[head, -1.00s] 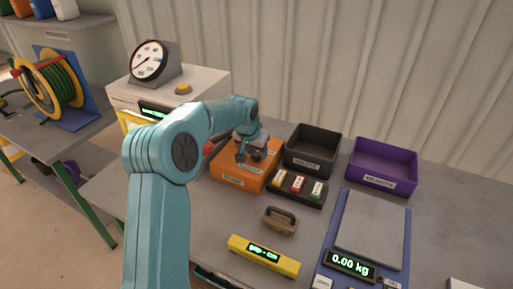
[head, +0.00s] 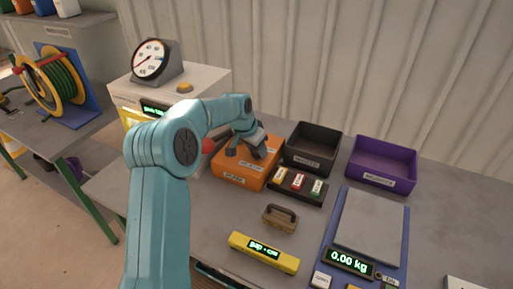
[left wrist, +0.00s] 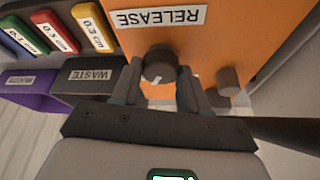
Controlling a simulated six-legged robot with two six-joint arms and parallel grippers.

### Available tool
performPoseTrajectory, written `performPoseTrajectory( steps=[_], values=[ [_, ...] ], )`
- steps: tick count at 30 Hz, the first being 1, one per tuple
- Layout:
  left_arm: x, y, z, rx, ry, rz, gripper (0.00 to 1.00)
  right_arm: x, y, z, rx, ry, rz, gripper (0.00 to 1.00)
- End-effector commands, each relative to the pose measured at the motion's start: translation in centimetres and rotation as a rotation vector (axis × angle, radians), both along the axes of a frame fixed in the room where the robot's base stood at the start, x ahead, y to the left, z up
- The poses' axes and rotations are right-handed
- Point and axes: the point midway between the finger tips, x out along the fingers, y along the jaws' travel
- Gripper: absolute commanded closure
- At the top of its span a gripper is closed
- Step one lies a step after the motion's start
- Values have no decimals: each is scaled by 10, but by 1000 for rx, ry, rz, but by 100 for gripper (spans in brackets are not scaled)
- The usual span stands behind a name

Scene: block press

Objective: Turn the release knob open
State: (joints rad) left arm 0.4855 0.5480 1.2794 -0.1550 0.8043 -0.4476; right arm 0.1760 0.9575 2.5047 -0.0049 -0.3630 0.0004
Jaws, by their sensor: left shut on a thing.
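The release knob (left wrist: 160,64) is a dark round knob with a small white mark, on the orange box below the white RELEASE label (left wrist: 157,18). My left gripper (left wrist: 160,84) has its two fingers on either side of the knob, shut on it. In the head view, my left gripper (head: 247,152) is over the top of the orange box (head: 232,178) and hides the knob. My right gripper is in neither view.
A second round peg (left wrist: 228,80) stands close beside the fingers. A black bin (head: 313,162), a rack of coloured blocks (head: 308,198) and a purple bin (head: 385,180) stand to the right. The scale (head: 368,225) reads 0.00 kg.

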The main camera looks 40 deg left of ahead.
Motion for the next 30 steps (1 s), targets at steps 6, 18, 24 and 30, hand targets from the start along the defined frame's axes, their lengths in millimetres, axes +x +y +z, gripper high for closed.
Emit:
performPoseTrajectory(
  steps=[6,18,24,30],
  values=[
    [1,1,3,4,-6,2,32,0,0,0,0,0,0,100],
    [-8,1,22,4,-7,2,32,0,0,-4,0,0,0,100],
    [-28,0,71,5,-10,2,32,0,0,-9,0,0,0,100],
    [-47,-1,118,5,-10,2,32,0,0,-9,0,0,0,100]
  ],
)
